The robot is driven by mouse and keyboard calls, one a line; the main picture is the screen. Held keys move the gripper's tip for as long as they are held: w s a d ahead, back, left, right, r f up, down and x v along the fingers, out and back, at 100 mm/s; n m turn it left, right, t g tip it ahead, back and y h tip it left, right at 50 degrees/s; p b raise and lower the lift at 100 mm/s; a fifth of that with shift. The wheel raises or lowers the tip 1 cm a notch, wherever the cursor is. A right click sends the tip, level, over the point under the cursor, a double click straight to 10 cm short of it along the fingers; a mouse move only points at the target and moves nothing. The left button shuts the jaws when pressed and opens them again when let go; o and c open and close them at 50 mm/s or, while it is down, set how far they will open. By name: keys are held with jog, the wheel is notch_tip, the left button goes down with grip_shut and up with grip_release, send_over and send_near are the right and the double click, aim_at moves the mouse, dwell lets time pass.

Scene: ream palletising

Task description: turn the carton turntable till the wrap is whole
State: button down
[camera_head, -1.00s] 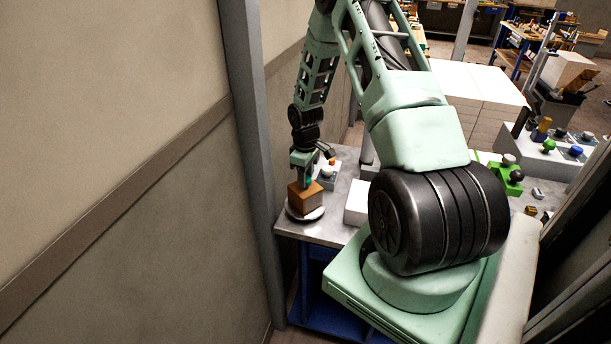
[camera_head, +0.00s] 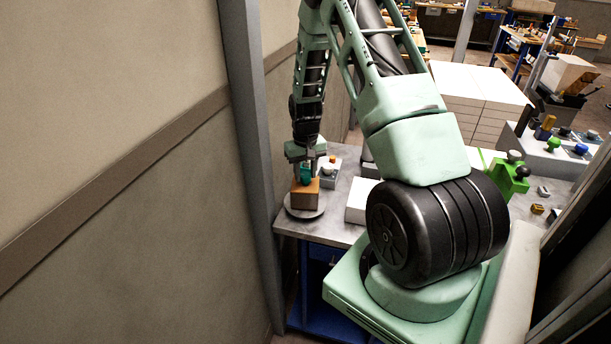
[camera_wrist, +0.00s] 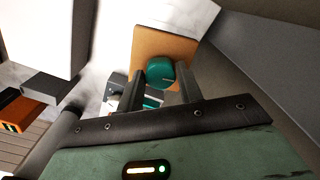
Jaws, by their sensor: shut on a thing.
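The brown carton (camera_head: 305,193) sits upright on the round grey turntable (camera_head: 296,213) at the table's near left corner. A teal knob (camera_head: 306,173) stands on top of the carton. In the wrist view the carton's orange-brown top (camera_wrist: 178,44) shows, with the teal knob (camera_wrist: 160,71) on it. My gripper (camera_head: 306,165) is over the carton, pointing down, with its fingers on either side of the knob and shut on it. The fingers (camera_wrist: 161,84) hide part of the knob and carton. I cannot make out any wrap on the carton.
A grey metal table (camera_head: 335,222) carries the turntable. A small light-grey box with knobs (camera_head: 327,180) stands just behind the carton. A white block (camera_head: 360,205) is to the right. A grey post (camera_head: 250,150) and a wall stand close on the left.

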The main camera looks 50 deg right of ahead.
jog(key=m+b, duration=0.1)
jog(key=m, duration=0.8)
jog(key=shift+w+m+b, duration=0.1)
jog(key=shift+m+b, duration=0.2)
jog(key=shift+m, duration=0.1)
jog(key=shift+r+m, duration=0.1)
jog(key=shift+m, duration=1.5)
jog(key=c, duration=0.9)
grip_release()
notch_tip(320, 180, up, 17)
jog(key=b, duration=0.2)
jog(key=shift+r+b, duration=0.15)
jog(key=shift+b, duration=0.25)
